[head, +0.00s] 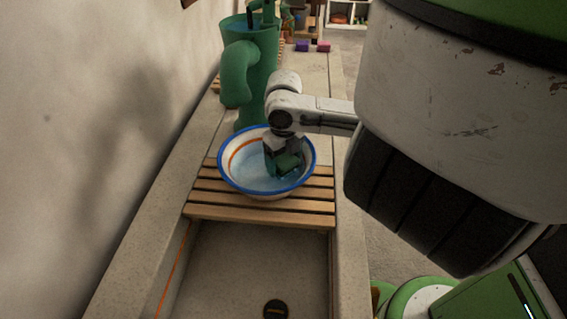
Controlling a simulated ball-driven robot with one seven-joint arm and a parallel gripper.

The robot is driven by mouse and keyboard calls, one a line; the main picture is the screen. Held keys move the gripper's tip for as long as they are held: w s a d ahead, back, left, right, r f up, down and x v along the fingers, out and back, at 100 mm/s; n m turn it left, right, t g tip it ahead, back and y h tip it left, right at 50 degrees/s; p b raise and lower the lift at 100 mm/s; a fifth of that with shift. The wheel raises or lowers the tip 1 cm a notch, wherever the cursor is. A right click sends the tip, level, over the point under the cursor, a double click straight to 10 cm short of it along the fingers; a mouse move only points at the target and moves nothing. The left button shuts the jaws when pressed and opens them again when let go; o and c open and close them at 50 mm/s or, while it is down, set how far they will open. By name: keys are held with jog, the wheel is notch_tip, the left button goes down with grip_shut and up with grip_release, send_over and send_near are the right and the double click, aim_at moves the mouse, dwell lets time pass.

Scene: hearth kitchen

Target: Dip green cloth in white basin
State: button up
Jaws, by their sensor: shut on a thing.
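The white basin (228,176) has a blue rim and an orange band inside, and it holds pale blue water. It stands on a wooden slatted rack. My gripper (284,168) points down over the right side of the basin, inside its rim. It is shut on the green cloth (288,163), a small dark green piece at the water. The gripper hides part of the cloth, and I cannot tell how deep the cloth is in the water.
The slatted rack (262,214) lies across a stone sink (250,262) with a dark drain (275,309). A green pump (241,75) stands close behind the basin. A wall is at left.

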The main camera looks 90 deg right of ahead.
notch_tip(320, 180, up, 11)
jog(key=p, duration=0.7)
dwell(0.4)
jog(key=shift+f, duration=0.15)
dwell(1.2)
